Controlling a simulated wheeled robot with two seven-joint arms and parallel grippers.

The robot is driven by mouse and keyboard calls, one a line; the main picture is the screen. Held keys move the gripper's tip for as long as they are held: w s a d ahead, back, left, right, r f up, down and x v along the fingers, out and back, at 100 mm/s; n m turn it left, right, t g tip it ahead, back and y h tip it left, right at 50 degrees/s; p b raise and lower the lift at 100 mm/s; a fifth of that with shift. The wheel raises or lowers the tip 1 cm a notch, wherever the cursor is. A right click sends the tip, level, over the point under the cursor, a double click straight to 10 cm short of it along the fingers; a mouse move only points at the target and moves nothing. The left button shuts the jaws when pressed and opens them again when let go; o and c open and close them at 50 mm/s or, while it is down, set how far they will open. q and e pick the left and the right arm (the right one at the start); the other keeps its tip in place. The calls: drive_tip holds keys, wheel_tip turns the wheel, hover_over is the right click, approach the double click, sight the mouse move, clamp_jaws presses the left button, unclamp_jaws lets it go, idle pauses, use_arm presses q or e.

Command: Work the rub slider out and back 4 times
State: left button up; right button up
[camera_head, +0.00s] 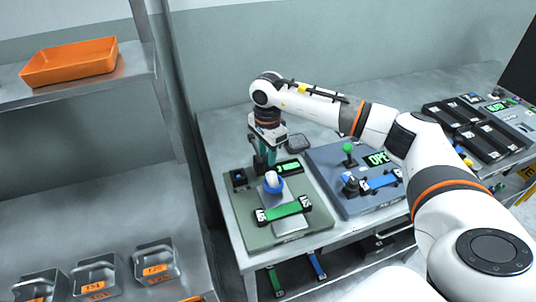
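A grey-green panel (240,227) lies on the bench, with a small lit green display at its back. A white and blue rounded piece (272,184) stands on a light block on this panel; it looks like the rub slider, but I cannot be sure. A green webbing strip (284,210) with black end clamps lies in front of it. My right gripper (263,168) points down over the back of the panel, just behind the white and blue piece. Its fingertips are small and partly hidden, so contact and opening are unclear. My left gripper is out of view.
A blue-grey panel (347,205) with a green-knobbed lever (348,149) and blue strip is to the right. Dark trays (475,135) lie farther right. An orange tray (70,62) is on the left shelf, above several metal bins (154,262).

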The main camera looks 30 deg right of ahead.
drive_tip(key=shift+o, duration=1.4)
drive_tip(key=shift+w, duration=0.15)
drive_tip(key=shift+f, duration=0.1)
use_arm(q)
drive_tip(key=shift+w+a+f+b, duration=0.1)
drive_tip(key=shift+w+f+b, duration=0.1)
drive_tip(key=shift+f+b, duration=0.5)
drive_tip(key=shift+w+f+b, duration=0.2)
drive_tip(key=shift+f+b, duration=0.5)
use_arm(e)
wheel_tip(320, 180, up, 12)
